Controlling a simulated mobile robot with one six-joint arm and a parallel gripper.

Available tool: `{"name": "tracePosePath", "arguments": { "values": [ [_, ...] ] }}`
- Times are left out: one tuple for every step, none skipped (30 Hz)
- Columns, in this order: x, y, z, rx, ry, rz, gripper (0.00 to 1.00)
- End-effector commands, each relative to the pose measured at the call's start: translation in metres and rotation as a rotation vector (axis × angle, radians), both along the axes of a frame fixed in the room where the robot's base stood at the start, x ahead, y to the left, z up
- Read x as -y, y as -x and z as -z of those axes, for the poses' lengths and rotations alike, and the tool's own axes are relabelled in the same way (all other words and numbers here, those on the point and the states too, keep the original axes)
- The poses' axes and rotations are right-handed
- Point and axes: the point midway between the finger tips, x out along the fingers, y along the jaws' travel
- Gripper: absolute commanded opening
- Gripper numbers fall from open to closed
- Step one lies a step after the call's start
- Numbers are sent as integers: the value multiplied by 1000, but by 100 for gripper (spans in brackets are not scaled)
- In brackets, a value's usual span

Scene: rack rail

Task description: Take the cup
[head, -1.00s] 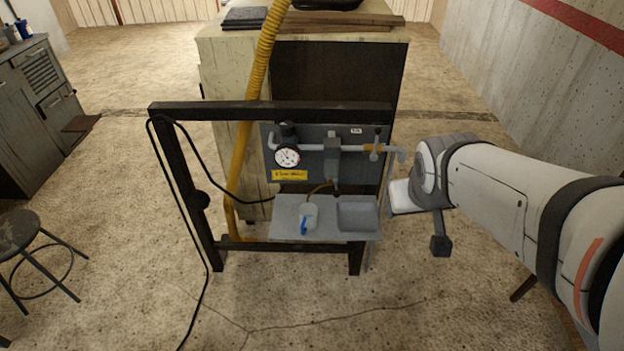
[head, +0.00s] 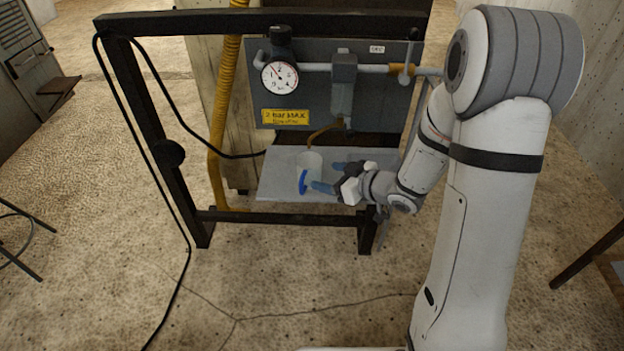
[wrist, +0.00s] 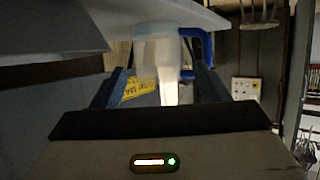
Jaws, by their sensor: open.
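The cup (head: 313,163) is pale and translucent with a blue handle on its near side. It stands on the grey shelf (head: 281,183) below the pipe. My gripper (head: 325,177) is open just right of the cup, its blue fingers pointing at it. In the wrist view the cup (wrist: 155,50) appears, tilted by the camera's angle, ahead of and between the two spread fingers (wrist: 157,82), with its blue handle to the right. I cannot tell whether a finger touches it.
A dark frame (head: 150,110) surrounds the panel with a pressure gauge (head: 279,77), a yellow label (head: 285,117) and a grey pipe (head: 315,67) above the cup. A black cable (head: 185,225) runs down the left.

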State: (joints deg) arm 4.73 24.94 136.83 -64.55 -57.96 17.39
Motion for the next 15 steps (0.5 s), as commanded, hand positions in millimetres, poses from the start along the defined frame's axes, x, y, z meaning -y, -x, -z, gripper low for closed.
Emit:
{"name": "tracePosePath", "arguments": {
  "values": [
    [-3,-1,6,-1,-9,-7,68],
    [-5,-2,7,-1,-11,-9,68],
    [-7,-5,8,-1,-12,-7,68],
    [-9,-7,9,-1,-13,-6,68],
    [-11,-9,10,-1,-13,-5,68],
    [-13,-12,12,0,-13,-3,68],
    [-14,-14,13,-2,-13,-2,68],
    [-15,-15,14,-2,-13,2,68],
    [-16,-17,15,-2,-13,4,68],
    [-17,-19,17,-2,-12,5,68],
    [-18,-21,18,-2,-12,6,68],
    [-21,-24,21,-1,-11,5,68],
    [-24,-27,23,-1,-11,5,68],
    [-26,-30,26,-1,-11,7,68],
    [-30,-34,29,0,-12,8,68]
  ]
}}
